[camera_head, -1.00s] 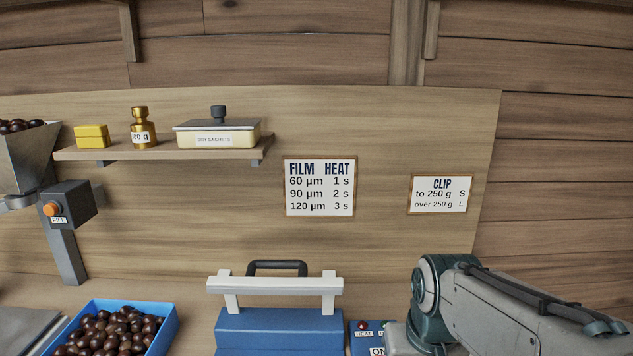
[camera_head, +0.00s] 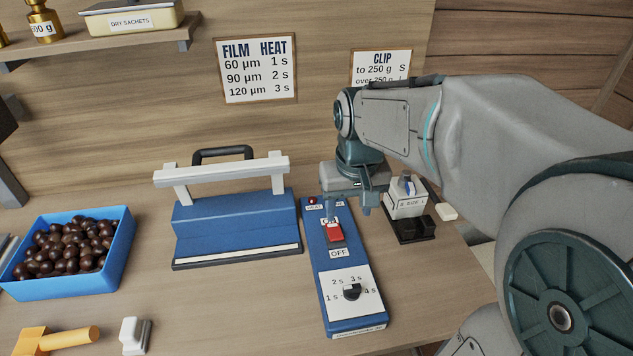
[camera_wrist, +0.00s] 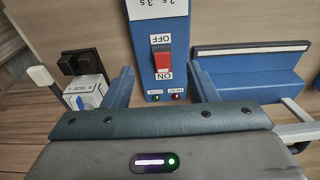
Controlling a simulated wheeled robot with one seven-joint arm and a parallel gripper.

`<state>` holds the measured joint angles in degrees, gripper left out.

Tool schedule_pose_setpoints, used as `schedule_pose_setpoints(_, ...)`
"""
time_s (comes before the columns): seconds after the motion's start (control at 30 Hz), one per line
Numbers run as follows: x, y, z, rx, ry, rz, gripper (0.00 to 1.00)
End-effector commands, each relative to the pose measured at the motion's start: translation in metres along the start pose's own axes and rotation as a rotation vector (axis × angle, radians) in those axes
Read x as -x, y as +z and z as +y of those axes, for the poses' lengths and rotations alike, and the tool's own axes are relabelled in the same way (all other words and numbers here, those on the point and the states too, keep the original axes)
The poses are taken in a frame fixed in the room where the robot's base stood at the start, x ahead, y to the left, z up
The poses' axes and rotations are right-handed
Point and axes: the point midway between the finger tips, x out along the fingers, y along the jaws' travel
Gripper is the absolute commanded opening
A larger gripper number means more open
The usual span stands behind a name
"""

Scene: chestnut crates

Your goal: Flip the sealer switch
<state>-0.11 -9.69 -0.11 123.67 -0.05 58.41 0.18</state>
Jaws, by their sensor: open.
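The red rocker switch (camera_head: 335,232) sits on the blue sealer control panel (camera_head: 326,258), between an ON label at its far end and an OFF label at its near end. My gripper (camera_head: 346,208) is open and empty, pointing down over the far end of the panel. In the head view it partly covers the ON label. In the wrist view the red switch (camera_wrist: 163,60) lies between and beyond my two spread fingers (camera_wrist: 164,80), apart from both. Two small lamps sit by the ON end; the HEAT lamp (camera_wrist: 177,97) looks red. I cannot tell which way the rocker is tilted.
The blue sealer (camera_head: 235,225) with its white bar stands left of the panel. A timer dial (camera_head: 351,291) is at the panel's near end. A small white box on a black stand (camera_head: 412,229) is close on the right. A chestnut crate (camera_head: 120,250) is far left.

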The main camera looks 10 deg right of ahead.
Motion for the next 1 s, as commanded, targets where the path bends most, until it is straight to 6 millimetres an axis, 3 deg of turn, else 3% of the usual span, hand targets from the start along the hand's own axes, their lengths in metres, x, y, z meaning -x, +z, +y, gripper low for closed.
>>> schedule_pose_setpoints(0.03,-0.003,-0.018,0.0,0.0,0.0,-0.022,0.53)
schedule_pose_setpoints(0.2,-0.015,-0.067,0.0,0.001,0.0,-0.081,0.53)
schedule_pose_setpoints(0.4,-0.029,-0.102,-0.001,0.003,0.0,-0.123,0.53)
schedule_pose_setpoints(0.67,-0.044,-0.109,-0.001,0.003,0.0,-0.136,0.53)
schedule_pose_setpoints(1.0,-0.11,-0.099,-0.001,0.004,0.0,-0.139,0.53)
